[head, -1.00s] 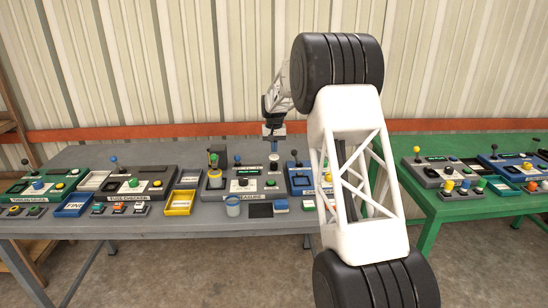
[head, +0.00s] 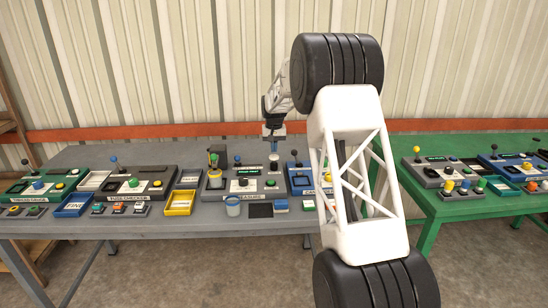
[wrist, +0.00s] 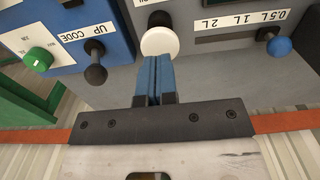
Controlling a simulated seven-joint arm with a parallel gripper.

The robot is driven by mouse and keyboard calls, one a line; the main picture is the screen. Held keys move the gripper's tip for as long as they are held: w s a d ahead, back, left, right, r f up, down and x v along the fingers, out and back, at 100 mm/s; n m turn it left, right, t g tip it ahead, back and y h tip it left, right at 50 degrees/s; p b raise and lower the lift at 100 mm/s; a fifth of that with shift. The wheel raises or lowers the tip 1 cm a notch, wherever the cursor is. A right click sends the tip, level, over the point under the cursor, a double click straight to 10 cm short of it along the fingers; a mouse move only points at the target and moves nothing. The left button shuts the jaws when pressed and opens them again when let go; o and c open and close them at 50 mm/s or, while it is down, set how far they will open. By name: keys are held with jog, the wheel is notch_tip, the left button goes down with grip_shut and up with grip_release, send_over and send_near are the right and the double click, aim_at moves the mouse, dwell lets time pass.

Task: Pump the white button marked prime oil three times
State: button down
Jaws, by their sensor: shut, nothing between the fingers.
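The white button (wrist: 159,40) is a round white cap on a grey panel in the wrist view. A white label above it is cut off by the frame edge and I cannot read it. In the head view the button (head: 273,157) is a small pale spot at the back of the middle panel. My gripper (wrist: 153,57) has its blue fingers pressed together, with nothing between them. The fingertips overlap the button's lower edge in the wrist view; I cannot tell if they touch it. In the head view my gripper (head: 273,148) is just above the button.
A blue knob (wrist: 279,46) on a black lever, by a "0.5L 1L 2L" label, is at the right. A dark knob (wrist: 96,74) stands on the blue panel (wrist: 115,20) at the left.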

aim_at(274, 156)
jog(key=shift+f, duration=1.75)
dwell(0.8)
jog(key=shift+r, duration=3.75)
jog(key=shift+s+d+r, duration=0.15)
jog(key=shift+s+r, duration=0.25)
jog(key=s+d+r, duration=0.2)
jog(key=s+r, duration=0.4)
jog(key=s, duration=0.6)
jog(key=s+d+r+t, duration=0.1)
jog(key=s+d+r, duration=0.3)
jog(key=s, duration=0.7)
jog(key=s+d+r, duration=0.1)
jog(key=s+r, duration=0.6)
jog(key=s, duration=0.5)
jog(key=s+d+f, duration=0.1)
jog(key=s+f, duration=0.1)
jog(key=s, duration=1)
jog(key=s+d+f+t, duration=0.1)
jog(key=s+f, duration=0.2)
jog(key=s, duration=1)
jog(key=s+d+f, duration=0.1)
jog(key=s+f, duration=0.2)
jog(key=s, duration=0.9)
jog(key=shift+s+d+f+t, duration=0.2)
jog(key=shift+s+d+t, duration=0.1)
jog(key=shift+s, duration=0.05)
